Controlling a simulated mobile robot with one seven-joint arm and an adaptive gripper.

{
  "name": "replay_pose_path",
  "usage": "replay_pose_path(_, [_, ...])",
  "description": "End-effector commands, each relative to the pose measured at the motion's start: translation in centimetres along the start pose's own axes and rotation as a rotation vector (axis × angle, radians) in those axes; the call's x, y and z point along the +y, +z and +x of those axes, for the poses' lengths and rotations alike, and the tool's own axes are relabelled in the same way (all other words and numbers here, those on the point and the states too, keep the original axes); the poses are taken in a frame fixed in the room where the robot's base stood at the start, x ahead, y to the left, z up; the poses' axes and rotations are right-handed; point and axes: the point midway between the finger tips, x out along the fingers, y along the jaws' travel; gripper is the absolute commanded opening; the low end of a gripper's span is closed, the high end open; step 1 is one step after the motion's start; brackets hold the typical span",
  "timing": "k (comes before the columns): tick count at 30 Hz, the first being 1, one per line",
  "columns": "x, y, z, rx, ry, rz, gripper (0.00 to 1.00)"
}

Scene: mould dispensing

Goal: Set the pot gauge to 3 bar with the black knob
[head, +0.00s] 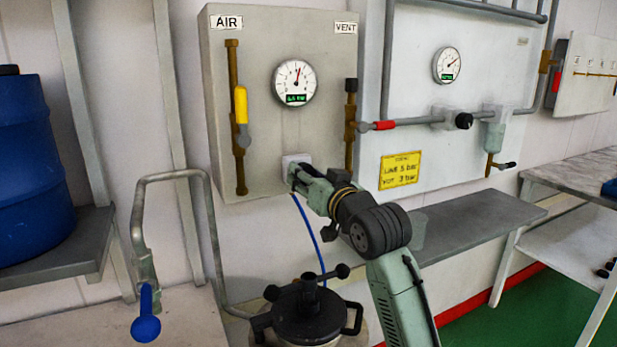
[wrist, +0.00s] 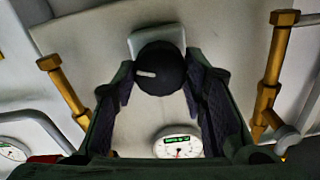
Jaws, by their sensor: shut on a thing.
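The black knob (wrist: 160,68) sits on a pale square mount (wrist: 150,42) on the grey panel in the wrist view. My gripper (head: 298,174) is at the panel's lower part, its two fingers on either side of the knob and shut on it. In the head view the gripper hides the knob; only part of the white mount (head: 296,159) shows. The pot gauge (head: 295,82) is above, its needle pointing slightly right of straight up; its green digits are too small to read surely. In the wrist view the gauge (wrist: 177,143) appears below the knob.
The AIR pipe has a yellow-handled valve (head: 240,104); the VENT pipe (head: 350,125) is on the right. A second gauge (head: 447,65) and a yellow sign (head: 399,170) are farther right. The black-lidded pot (head: 309,310) stands below, near my arm.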

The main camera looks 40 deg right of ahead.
Motion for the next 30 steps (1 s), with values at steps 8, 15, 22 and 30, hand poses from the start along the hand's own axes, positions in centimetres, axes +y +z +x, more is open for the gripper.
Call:
replay_pose_path(8, [-0.04,0.28,0.03,-0.001,-0.002,-0.070,0.11])
replay_pose_path(15, [-0.05,0.47,0.06,-0.001,-0.003,-0.233,0.11])
replay_pose_path(22, [-0.13,0.41,0.05,-0.001,-0.003,-0.412,0.11])
replay_pose_path(30, [-0.07,0.33,0.04,-0.002,-0.001,-0.569,0.11])
